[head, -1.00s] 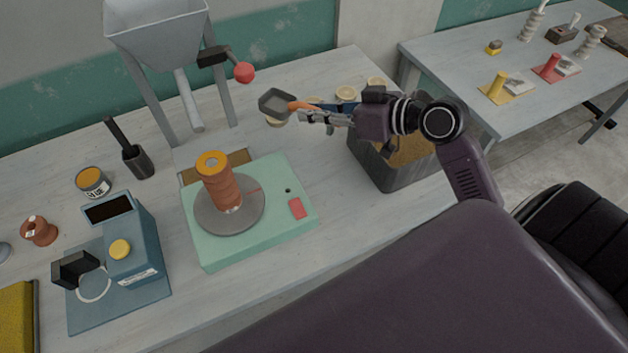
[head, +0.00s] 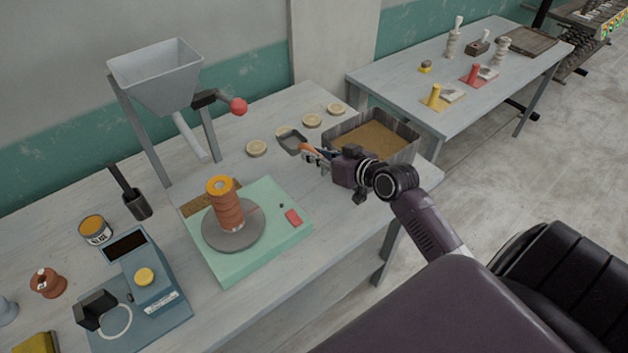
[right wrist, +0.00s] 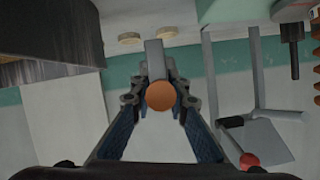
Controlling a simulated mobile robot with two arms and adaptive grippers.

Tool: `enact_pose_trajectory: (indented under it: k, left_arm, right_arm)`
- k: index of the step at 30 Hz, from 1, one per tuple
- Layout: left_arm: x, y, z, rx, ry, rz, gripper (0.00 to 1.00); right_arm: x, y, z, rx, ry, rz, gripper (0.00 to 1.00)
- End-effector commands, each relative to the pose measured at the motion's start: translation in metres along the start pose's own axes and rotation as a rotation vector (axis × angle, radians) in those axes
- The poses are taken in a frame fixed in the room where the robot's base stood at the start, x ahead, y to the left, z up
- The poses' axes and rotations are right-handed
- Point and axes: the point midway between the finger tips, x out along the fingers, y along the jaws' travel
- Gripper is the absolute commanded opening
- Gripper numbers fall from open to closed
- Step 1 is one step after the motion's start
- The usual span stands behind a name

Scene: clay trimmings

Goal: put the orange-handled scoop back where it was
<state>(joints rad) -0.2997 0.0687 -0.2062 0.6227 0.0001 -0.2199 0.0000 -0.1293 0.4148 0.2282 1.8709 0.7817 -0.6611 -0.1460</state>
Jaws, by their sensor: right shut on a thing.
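The scoop has a grey square pan (head: 292,141) and an orange handle (head: 306,149). My right gripper (head: 313,155) is shut on the handle, with the pan pointing out to the left, over the table by the crate's left side. In the right wrist view the round orange handle end (right wrist: 160,96) sits between the two fingers, with the grey pan (right wrist: 155,58) beyond it. I cannot tell how high the scoop is above the table. My left gripper is not in view.
A crate (head: 400,157) of brown grains stands right of the scoop. Several pale discs (head: 256,148) lie around the pan. A hopper (head: 155,85) with a red-knobbed lever (head: 238,106), a green wheel unit (head: 262,255) and a black holder (head: 137,206) stand to the left.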

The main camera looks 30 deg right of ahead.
Motion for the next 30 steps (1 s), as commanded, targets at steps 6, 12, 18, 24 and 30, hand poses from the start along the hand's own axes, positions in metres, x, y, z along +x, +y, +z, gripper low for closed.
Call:
enact_pose_trajectory:
  k: [6, 12, 18, 24, 30]
  left_arm:
    - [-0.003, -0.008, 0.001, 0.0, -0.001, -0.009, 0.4]
    - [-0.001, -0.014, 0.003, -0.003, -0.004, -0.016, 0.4]
    - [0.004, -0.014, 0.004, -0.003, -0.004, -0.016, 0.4]
    - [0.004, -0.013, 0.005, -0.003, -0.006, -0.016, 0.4]
    - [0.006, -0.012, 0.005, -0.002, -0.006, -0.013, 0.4]
  right_arm:
    - [0.019, 0.01, 0.046, 0.002, -0.002, 0.002, 0.0]
    - [0.026, 0.013, 0.062, -0.001, 0.0, -0.001, 0.0]
    - [0.037, 0.019, 0.089, 0.0, -0.001, 0.0, 0.0]
    - [0.04, 0.021, 0.094, -0.002, 0.002, 0.001, 0.0]
    - [0.04, 0.021, 0.096, -0.002, 0.001, 0.001, 0.0]
